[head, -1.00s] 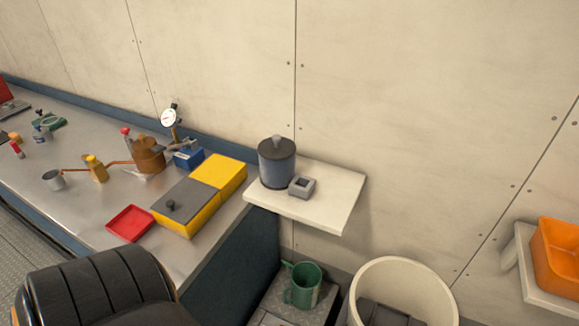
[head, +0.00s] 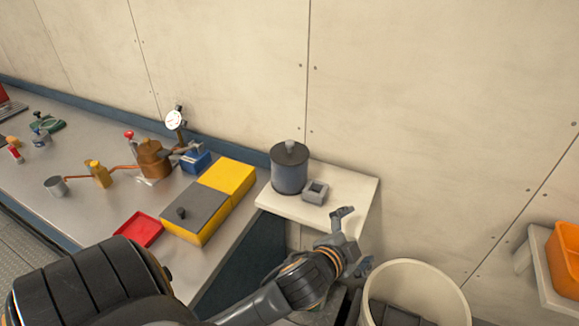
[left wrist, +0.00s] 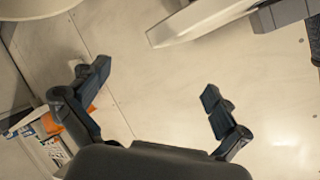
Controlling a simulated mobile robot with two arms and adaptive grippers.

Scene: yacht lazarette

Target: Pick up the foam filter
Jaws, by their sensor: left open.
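No object is plainly recognisable as the foam filter. A small grey square block with a dark hollow in its top (head: 315,191) sits on the white wall shelf (head: 345,184); I cannot tell if it is the filter. A dark lidded canister (head: 289,171) stands beside it, its inside hidden. My left gripper (head: 354,240) is open and empty, just in front of the shelf's right front corner and apart from the block. In the left wrist view its two fingers (left wrist: 155,85) are spread, with pale wall between them. My right gripper is not in view.
A cream bin (head: 425,266) stands below right of my left gripper. The bench left of the shelf holds a yellow and grey box (head: 228,177), a red tray (head: 138,229) and several tools. An orange bin (head: 566,258) is at the far right. The shelf's right part is clear.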

